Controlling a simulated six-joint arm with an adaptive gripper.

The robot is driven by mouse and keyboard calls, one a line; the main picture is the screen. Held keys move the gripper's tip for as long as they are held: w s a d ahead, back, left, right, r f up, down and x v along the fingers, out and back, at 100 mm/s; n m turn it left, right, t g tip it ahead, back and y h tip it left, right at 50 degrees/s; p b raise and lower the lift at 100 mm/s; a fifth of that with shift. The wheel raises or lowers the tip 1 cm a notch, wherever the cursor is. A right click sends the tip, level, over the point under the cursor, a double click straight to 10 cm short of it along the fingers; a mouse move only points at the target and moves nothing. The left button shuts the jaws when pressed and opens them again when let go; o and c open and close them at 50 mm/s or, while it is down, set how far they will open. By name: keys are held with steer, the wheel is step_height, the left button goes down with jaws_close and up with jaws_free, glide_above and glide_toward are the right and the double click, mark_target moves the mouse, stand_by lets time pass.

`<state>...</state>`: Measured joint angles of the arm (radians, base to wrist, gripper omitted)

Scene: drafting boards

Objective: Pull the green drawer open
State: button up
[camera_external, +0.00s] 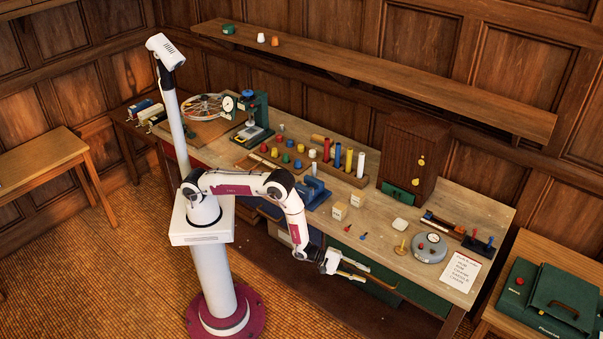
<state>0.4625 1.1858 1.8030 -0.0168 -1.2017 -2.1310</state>
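Green drawer-like fronts show below the front edge of the workbench, one of them a dark green panel (418,293) at the right. A small green front (398,194) also sits at the bottom of the brown wooden cabinet on the bench. My gripper (367,275) is in front of the bench's front edge, a little below the top, pointing right. Its two fingers look apart with nothing visible between them. My gripper partly hides the green front behind it, and whether it touches that front is unclear.
The wooden bench top (385,230) holds colored cylinders (338,157), pale cubes (340,211), a round grey device (429,248) and a paper note (461,272). A side table with a green case (545,300) stands at the right. The floor before the bench is open.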

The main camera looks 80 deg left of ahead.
mark_target(378, 280)
steer(key=shift+w, duration=0.15)
steer(key=shift+x, duration=3.8)
jaws_close()
